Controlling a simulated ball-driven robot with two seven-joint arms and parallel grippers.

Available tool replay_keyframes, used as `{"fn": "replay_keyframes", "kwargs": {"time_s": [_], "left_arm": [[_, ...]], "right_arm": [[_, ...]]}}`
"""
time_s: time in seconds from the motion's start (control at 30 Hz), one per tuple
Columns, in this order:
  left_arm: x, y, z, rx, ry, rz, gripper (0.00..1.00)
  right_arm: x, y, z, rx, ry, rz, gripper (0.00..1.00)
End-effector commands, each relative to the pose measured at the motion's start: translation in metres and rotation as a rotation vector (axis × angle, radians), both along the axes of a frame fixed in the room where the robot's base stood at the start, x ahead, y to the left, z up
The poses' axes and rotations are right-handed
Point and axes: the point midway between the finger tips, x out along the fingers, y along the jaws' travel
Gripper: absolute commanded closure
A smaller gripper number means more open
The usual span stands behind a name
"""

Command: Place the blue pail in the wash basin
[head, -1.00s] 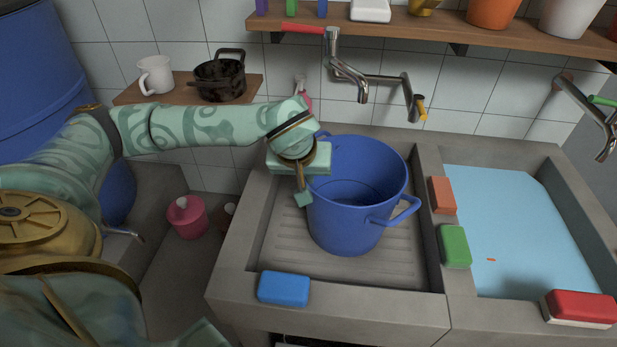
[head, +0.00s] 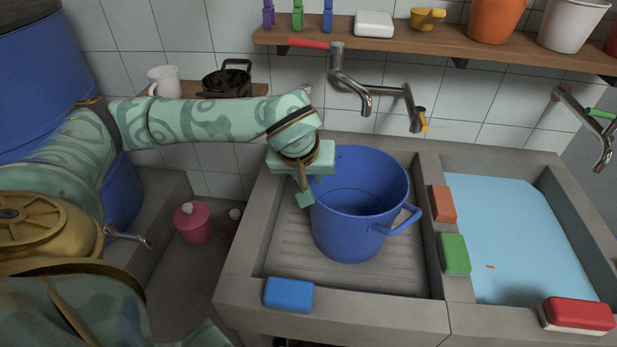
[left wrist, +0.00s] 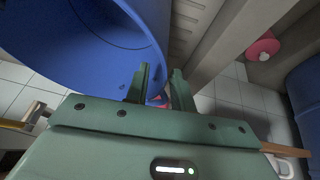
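The blue pail (head: 352,225) stands upright inside the left, dry, ribbed-floor wash basin (head: 285,238). Its right handle (head: 407,222) points to the right; its left handle is hidden behind my gripper. My left gripper (head: 304,198) points down at the pail's left rim. The pail wall (left wrist: 80,40) is right beside one finger. I cannot tell whether they touch. My right gripper is not in view.
The right basin holds blue water (head: 515,235). An orange block (head: 443,204) and a green block (head: 455,254) lie on the divider. A blue block (head: 288,294) and a red block (head: 580,313) lie on the front edge. A tap (head: 352,85) hangs above the pail.

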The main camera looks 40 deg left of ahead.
Motion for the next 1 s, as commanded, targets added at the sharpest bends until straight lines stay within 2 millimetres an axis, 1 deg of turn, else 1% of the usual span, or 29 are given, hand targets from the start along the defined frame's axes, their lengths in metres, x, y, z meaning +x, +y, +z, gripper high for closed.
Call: {"fn": "replay_keyframes", "kwargs": {"time_s": [0.03, 0.1, 0.2, 0.33, 0.47, 1.0], "left_arm": [[-0.005, -0.002, 0.019, 0.001, -0.009, -0.001, 0.76], [-0.011, -0.004, 0.034, 0.002, -0.008, -0.001, 0.76], [-0.019, -0.007, 0.051, 0.001, -0.007, -0.001, 0.76], [-0.026, -0.010, 0.065, 0.001, -0.004, -0.001, 0.76], [-0.030, -0.011, 0.069, 0.001, 0.000, 0.000, 0.76], [-0.030, -0.011, 0.068, 0.001, 0.001, 0.000, 0.76]], "right_arm": [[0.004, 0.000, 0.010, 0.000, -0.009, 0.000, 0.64], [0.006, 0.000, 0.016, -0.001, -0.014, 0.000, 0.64], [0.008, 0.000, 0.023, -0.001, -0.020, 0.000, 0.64], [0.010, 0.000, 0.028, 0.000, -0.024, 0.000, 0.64], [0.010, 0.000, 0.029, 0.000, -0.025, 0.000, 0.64], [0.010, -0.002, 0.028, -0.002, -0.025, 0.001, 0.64]]}}
